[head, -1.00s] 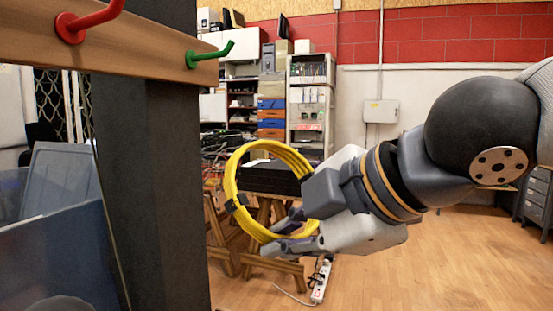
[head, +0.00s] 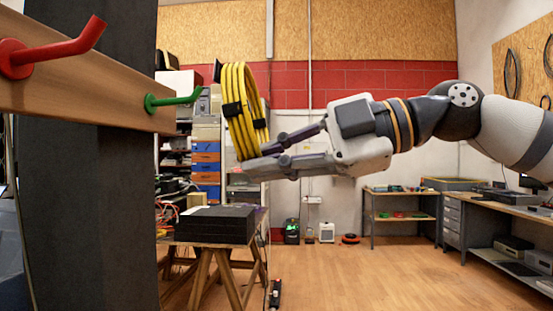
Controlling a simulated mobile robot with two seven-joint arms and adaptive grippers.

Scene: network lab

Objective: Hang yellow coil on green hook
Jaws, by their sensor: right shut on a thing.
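The yellow coil (head: 238,112) is a ring of cable with black ties, seen nearly edge-on. My right gripper (head: 268,157) comes in from the right and is shut on the coil's lower right part, holding it upright in the air. The green hook (head: 173,99) sticks out to the right from the end of the wooden rail (head: 100,95), and nothing hangs on it. The coil is to the right of the hook's tip, with a small gap between them in the picture. My left gripper is not in view.
A red hook (head: 52,50) is on the same rail, left of the green one. A dark post (head: 88,200) stands behind the rail. A wooden trestle table (head: 222,262) with a black box (head: 216,225) stands below the coil. A workbench (head: 515,215) stands at the right.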

